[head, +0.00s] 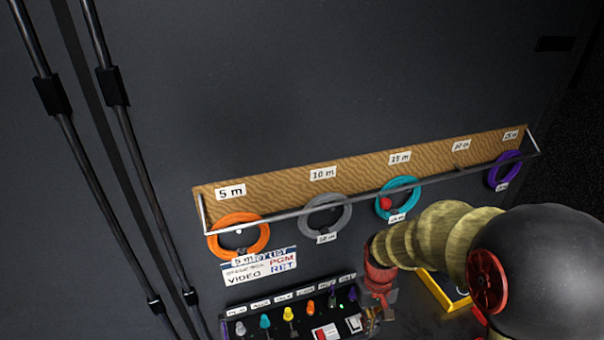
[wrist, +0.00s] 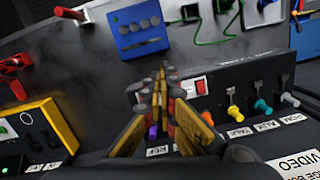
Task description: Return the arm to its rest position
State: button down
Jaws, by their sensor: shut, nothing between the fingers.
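My arm enters the head view from the lower right, with a large dark joint, ribbed yellow links and a red wrist section. My gripper (wrist: 160,98) shows in the wrist view with its two fingers together and nothing between them. It points across the row of coloured plugs. In the head view the gripper's end is at the bottom, beside the right end of the plug panel (head: 262,310), and is hard to make out.
A wooden board (head: 262,190) with a rail carries orange (head: 212,240), grey (head: 305,222), teal (head: 414,193) and purple (head: 497,185) cable coils. A blue box (wrist: 140,30) and a yellow-framed box (wrist: 62,128) show near my gripper. The wall above the board is clear.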

jog(key=s+d+r+m+t+b, duration=0.1)
jog(key=s+r+t+b, duration=0.6)
jog(key=s+r, duration=0.7)
jog(key=shift+d+r+b, duration=0.15)
jog(key=shift+r+b, duration=0.45)
jog(key=shift+b, duration=0.55)
jog(key=shift+s, duration=0.1)
